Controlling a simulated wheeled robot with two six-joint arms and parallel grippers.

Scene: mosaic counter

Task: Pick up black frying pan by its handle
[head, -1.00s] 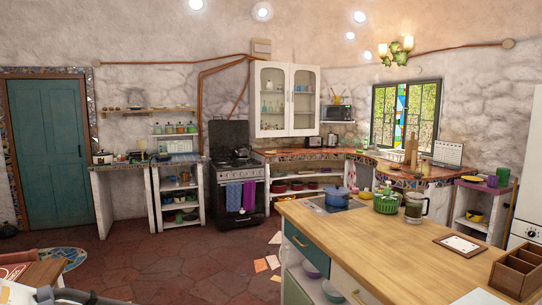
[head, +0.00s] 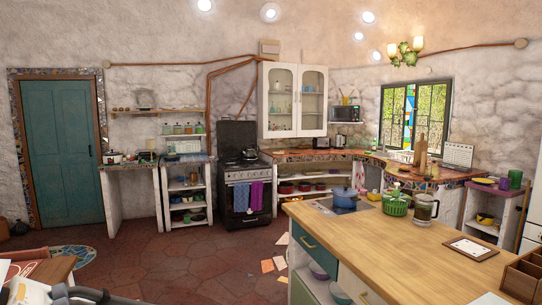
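I cannot make out a black frying pan for sure. Dark cookware (head: 249,154) sits on top of the black stove (head: 240,172) at the back, too small to tell its shape or any handle. The stove stands well away, across the floor. No gripper fingers show in the head view. Grey and white parts at the bottom left corner may be my own arm.
A wooden table (head: 40,268) is at left front. Papers (head: 273,265) lie on the otherwise open red floor.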

